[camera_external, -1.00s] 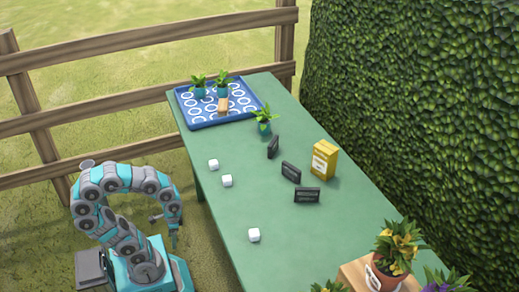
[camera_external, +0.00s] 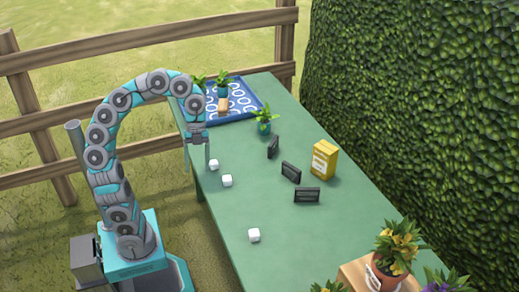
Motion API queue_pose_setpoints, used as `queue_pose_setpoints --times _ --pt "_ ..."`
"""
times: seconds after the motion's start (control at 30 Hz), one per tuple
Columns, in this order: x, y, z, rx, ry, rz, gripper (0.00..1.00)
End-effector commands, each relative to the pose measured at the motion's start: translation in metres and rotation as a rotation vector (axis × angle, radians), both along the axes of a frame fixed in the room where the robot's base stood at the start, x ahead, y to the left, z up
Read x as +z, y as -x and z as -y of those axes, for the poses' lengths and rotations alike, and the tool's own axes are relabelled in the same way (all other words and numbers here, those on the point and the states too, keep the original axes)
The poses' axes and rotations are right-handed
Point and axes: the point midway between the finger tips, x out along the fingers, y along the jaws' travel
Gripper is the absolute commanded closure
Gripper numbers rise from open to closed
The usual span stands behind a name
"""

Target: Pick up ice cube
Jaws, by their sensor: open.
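Three white ice cubes sit on the green table (camera_external: 262,190). The far ice cube (camera_external: 214,165) is near the left edge, the middle ice cube (camera_external: 227,180) is just beside it, and the near ice cube (camera_external: 254,235) lies farther toward the front. My gripper (camera_external: 197,170) is open with its fingers pointing down, by the table's left edge. In the picture its right finger shows just left of the far cube. I cannot tell its exact height or whether it touches anything. No cube shows between the fingers.
A blue patterned tray (camera_external: 246,99) with potted plants and a small tan block (camera_external: 223,104) stands at the far end. Another potted plant (camera_external: 264,122), dark signs (camera_external: 291,172) and a yellow box (camera_external: 324,160) stand right of the cubes. Flower pots (camera_external: 384,270) crowd the front right.

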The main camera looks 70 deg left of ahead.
Motion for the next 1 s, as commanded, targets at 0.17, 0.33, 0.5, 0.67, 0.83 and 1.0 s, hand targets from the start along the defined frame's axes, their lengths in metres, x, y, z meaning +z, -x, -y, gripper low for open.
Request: queue_pose_setpoints --times 0.17,0.33,0.5,0.67,0.83,1.0 --pt "0.022 -0.046 -0.06 0.127 0.047 0.083 0.28" --pt "0.024 -0.061 -0.091 0.198 0.062 0.099 0.28" --pt "0.012 -0.063 -0.091 0.206 0.062 0.096 0.28" --pt "0.0 -0.063 -0.084 0.205 0.063 0.098 0.28" --pt "-0.005 -0.064 -0.08 0.207 0.063 0.099 0.28" --pt "-0.019 -0.066 -0.068 0.204 0.061 0.097 0.28"
